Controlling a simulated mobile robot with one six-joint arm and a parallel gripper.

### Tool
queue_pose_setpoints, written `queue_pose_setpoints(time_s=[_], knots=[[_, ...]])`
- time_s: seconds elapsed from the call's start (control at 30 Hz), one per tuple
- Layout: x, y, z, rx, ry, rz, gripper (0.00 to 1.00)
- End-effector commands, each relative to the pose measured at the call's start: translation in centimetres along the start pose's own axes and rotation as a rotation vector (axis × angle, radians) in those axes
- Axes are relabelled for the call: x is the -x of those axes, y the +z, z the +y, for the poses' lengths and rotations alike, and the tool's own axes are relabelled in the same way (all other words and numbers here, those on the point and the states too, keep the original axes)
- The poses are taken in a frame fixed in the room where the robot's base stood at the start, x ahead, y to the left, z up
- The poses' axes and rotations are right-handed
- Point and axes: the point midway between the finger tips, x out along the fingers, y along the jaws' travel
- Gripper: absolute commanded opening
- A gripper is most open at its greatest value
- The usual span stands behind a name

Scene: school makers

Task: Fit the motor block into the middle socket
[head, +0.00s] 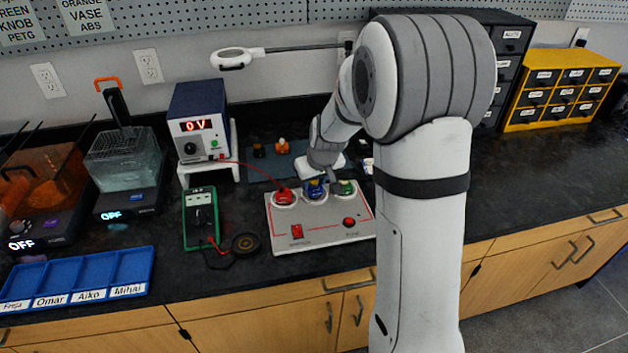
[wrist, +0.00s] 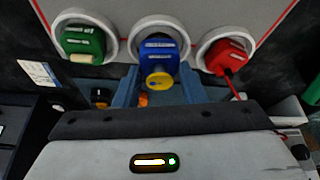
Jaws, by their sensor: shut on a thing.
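The socket board (head: 332,230) is a white panel on the bench with three round white-rimmed sockets in a row. A blue block (wrist: 158,52) with a yellow round end, which appears to be the motor block, stands at the middle socket (wrist: 136,28). It also shows in the head view (head: 315,189). My gripper (wrist: 157,88) is shut on this blue block, with one finger on each side. How deep the block sits in the socket is hidden. A red block (head: 284,197) and a green block (head: 345,188) stand in the outer sockets.
A red wire runs from the red block to the power supply (head: 198,128), which reads 0 V. A green meter (head: 200,218) lies left of the board. A dark mat (head: 262,172) with small parts lies behind. A blue labelled tray (head: 80,272) is at front left.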

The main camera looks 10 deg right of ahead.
Motion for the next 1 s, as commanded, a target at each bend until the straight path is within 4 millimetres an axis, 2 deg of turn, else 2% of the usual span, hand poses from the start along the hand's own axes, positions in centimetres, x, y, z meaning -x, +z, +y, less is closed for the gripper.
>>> queue_pose_setpoints(time_s=[0.57,1.0], knots=[[-0.01,-0.01,-0.07,0.001,0.000,0.000,0.14],[-0.76,0.29,-0.17,0.002,-0.001,0.000,0.14]])
